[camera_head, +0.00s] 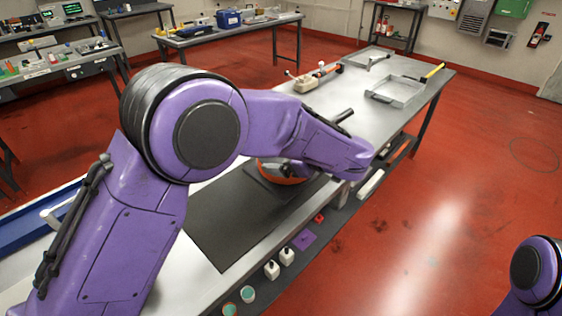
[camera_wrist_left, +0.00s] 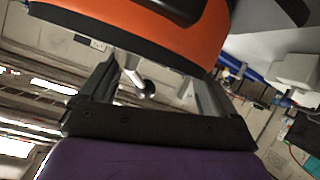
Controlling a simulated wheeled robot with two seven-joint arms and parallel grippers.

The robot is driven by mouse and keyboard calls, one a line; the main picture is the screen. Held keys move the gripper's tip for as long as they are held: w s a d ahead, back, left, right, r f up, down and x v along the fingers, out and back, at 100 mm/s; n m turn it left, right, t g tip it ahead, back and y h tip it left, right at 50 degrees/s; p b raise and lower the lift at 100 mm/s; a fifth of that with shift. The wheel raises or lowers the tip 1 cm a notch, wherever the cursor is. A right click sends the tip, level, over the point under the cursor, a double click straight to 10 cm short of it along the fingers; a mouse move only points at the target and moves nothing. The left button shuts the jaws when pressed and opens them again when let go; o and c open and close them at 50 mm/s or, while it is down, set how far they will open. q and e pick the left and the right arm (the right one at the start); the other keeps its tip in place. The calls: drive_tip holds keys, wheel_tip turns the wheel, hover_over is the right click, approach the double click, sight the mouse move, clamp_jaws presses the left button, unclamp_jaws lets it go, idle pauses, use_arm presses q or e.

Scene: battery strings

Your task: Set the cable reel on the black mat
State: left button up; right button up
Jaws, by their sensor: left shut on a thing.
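The cable reel, orange and black, shows in the head view (camera_head: 283,181) as a small part under my left forearm, at the far end of the black mat (camera_head: 228,222). The mat lies flat on the long metal table. The reel fills the top of the left wrist view (camera_wrist_left: 165,32). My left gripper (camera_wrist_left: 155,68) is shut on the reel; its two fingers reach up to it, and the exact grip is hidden. My left arm hides much of the reel in the head view, and I cannot tell whether it touches the mat. My right gripper is out of view.
Farther along the table are a beige tool (camera_head: 306,84), a grey tray (camera_head: 397,92) and a yellow-handled tool (camera_head: 433,71). A blue bin (camera_head: 40,232) is at the left. The near mat is clear.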

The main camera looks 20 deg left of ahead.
sight(263, 161)
use_arm(q)
drive_tip(key=a, duration=0.1)
drive_tip(key=s+a, duration=0.1)
drive_tip(key=a, duration=0.1)
drive_tip(key=s+a, duration=0.1)
drive_tip(key=shift+a+f+p, duration=0.2)
drive_tip(key=shift+f+p, duration=0.2)
drive_tip(key=a+f+p, duration=0.1)
drive_tip(key=a+f, duration=0.4)
drive_tip(key=f, duration=0.1)
drive_tip(key=shift+s+a+f, duration=0.25)
drive_tip(key=shift+a, duration=0.05)
drive_tip(key=f, duration=0.2)
drive_tip(key=a+f+p, duration=0.1)
drive_tip(key=f, duration=0.1)
drive_tip(key=shift+s, duration=0.15)
drive_tip(key=shift+s+d, duration=0.15)
drive_tip(key=o, duration=1.8)
drive_tip(key=shift+f, duration=0.15)
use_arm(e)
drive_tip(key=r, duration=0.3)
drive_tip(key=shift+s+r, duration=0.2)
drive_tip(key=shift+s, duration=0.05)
use_arm(q)
drive_tip(key=b+v, duration=0.1)
drive_tip(key=v, duration=1.1)
drive_tip(key=shift+b, duration=0.3)
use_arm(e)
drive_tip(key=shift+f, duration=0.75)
